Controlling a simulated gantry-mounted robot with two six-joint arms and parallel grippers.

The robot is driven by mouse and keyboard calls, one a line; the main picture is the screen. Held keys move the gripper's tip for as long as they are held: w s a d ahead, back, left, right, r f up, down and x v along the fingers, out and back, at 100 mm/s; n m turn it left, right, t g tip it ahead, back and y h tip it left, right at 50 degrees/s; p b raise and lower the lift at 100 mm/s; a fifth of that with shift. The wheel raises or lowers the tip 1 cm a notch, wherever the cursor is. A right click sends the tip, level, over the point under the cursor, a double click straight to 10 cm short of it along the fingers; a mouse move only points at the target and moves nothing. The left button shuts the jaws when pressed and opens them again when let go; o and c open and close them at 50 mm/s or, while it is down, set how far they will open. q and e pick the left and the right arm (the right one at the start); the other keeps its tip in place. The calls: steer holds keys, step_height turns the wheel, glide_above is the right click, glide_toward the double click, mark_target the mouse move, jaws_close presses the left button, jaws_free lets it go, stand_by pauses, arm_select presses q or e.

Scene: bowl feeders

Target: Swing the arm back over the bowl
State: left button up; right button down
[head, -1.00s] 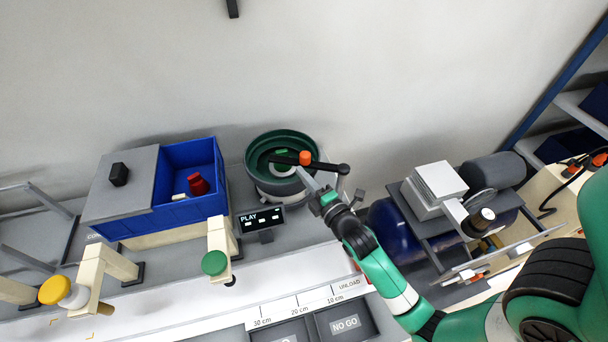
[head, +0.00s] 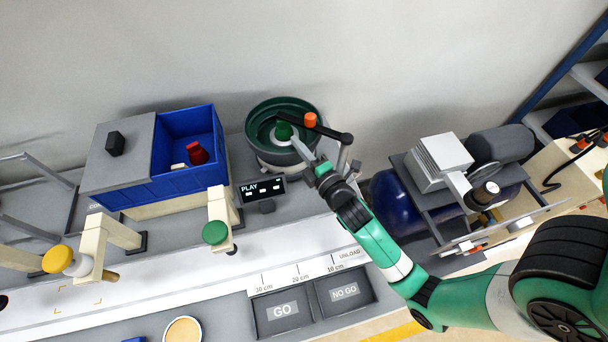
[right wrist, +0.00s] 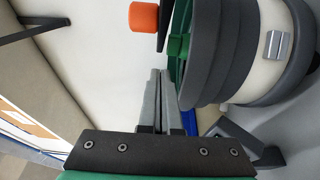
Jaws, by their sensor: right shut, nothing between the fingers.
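The green bowl feeder (head: 256,143) stands against the wall in the head view, on a pale base. A black swing arm (head: 328,130) with an orange knob (head: 310,119) runs from a post at the bowl's right to over the bowl. The knob is near the bowl's right rim. A green piece (head: 284,130) shows inside the bowl. My right gripper (head: 297,143) is shut and empty, its fingertips at the bowl's front right, just below the swing arm. In the right wrist view the fingers (right wrist: 160,73) point toward the orange knob (right wrist: 145,17), apart from it. My left gripper is not in view.
A blue bin (head: 180,185) with a red part (head: 197,153) stands left of the bowl. A PLAY display (head: 263,189) is in front of it. A blue tank machine (head: 385,205) stands to the right. GO (head: 283,326) and NO GO (head: 345,308) trays lie in front.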

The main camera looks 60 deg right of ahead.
arm_select(q)
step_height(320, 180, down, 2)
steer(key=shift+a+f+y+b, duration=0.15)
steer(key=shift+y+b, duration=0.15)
steer(key=shift+b, duration=0.35)
arm_select(e)
steer(key=s+a, duration=0.7)
steer(key=shift+a, duration=0.35)
